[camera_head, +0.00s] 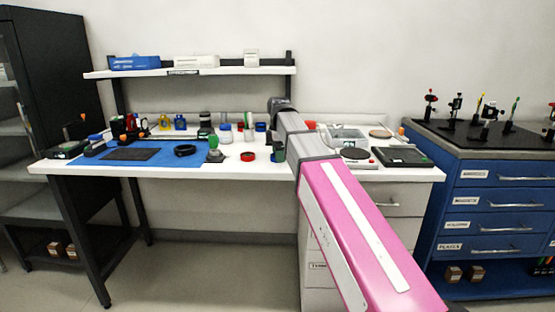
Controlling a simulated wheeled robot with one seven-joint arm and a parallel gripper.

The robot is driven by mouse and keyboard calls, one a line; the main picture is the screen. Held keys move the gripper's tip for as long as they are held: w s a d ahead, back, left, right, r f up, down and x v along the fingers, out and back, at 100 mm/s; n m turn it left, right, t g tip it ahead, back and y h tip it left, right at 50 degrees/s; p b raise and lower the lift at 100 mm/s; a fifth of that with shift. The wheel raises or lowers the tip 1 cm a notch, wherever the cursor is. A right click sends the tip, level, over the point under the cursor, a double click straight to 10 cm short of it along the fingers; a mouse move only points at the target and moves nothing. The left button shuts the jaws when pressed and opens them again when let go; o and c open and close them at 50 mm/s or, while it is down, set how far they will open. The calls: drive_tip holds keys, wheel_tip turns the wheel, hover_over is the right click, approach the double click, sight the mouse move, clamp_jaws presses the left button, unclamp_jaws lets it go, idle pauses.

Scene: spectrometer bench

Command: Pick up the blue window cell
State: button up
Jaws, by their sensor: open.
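A small upright blue piece (180,122) stands at the back of the white bench, beside a similar yellow piece. It looks like the blue window cell, but it is too small to be sure. Another small blue item (260,127) stands further right, close to my arm. My arm reaches over the bench from the lower right, and its dark far end is above the back of the bench. My gripper's fingers cannot be made out; the arm's far end hides that spot. I see nothing held.
A blue mat (190,158) carries a dark plate and a black ring (185,150). Jars and bottles line the bench's back. A red ring (248,156) and a green-topped item (214,148) stand near the front. A shelf (225,72) hangs above. A dark flat device (402,156) lies at right.

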drive_tip(key=shift+f, duration=0.4)
drive_tip(key=c, duration=1)
drive_tip(key=shift+r, duration=0.1)
